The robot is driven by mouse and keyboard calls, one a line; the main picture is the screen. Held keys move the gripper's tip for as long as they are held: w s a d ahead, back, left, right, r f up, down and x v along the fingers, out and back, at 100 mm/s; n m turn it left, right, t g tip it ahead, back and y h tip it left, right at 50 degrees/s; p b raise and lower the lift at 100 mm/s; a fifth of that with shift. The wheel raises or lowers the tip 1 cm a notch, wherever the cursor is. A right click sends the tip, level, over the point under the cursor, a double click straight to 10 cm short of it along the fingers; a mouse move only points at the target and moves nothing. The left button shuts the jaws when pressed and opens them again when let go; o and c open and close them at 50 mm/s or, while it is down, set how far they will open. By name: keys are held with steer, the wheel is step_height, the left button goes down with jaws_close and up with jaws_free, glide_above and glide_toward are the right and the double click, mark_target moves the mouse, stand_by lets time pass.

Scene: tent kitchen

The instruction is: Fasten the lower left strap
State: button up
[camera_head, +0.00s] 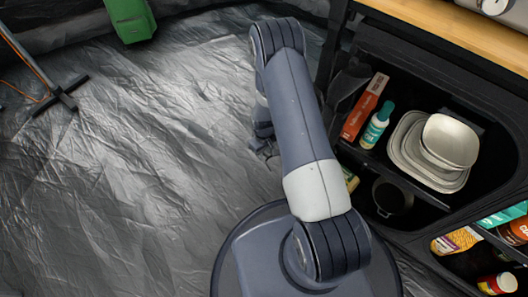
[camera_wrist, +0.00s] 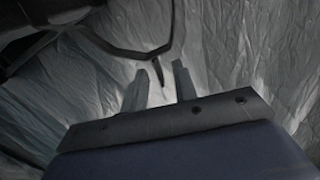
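In the wrist view, a thin dark strap (camera_wrist: 118,50) runs in a curve from the upper left and meets another dark band near the upper middle. A short pointed end hangs down from where they meet, in line with the gap between my fingertips. My gripper (camera_wrist: 163,72) has its two fingers apart, with nothing clearly clamped between them. I cannot tell whether the strap end is between the fingers or beyond them. In the head view my gripper (camera_head: 264,148) is low beside the cabinet's left side, partly hidden by my arm. The strap cannot be made out there.
A black fabric cabinet (camera_head: 344,84) with a wooden top (camera_head: 450,36) stands at right, open at the front. It holds a red box (camera_head: 365,106), a bottle (camera_head: 377,125), stacked dishes (camera_head: 450,142) and a dark pot (camera_head: 393,196). The silver floor (camera_head: 150,170) at left is mostly clear.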

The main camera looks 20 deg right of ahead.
jaws_close()
stand_by(0.3)
stand_by(0.4)
